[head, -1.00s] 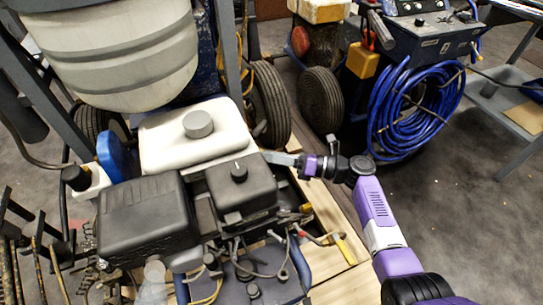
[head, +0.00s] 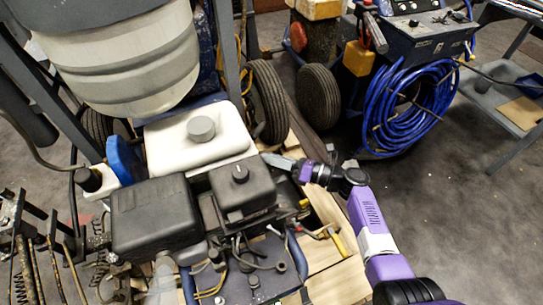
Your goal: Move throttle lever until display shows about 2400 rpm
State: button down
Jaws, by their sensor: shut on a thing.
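The engine has a white fuel tank (head: 201,145) and black covers, one with a round knob (head: 240,173). My gripper (head: 272,159) reaches in from the right, at the engine's right side beside the tank and black cover. Its jaws are shut on a small part there, which I take for the throttle lever; the lever is too small and covered to make out. My purple and white arm (head: 365,212) runs down to the bottom right. I cannot make out an rpm display or any reading.
A coil of blue hose (head: 405,115) hangs on a machine at the back right. A black wheel (head: 318,98) stands behind the gripper. Wires and a yellow-handled tool (head: 337,243) lie below it on wooden boards. Open floor lies to the right.

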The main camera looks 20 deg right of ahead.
jog(key=c, duration=1.1)
grip_release()
jog(key=shift+f, duration=0.1)
jog(key=shift+c, duration=0.2)
jog(key=p+v, duration=0.1)
jog(key=v, duration=0.6)
jog(key=shift+s+d+p, duration=0.3)
jog(key=shift+d+p, duration=0.05)
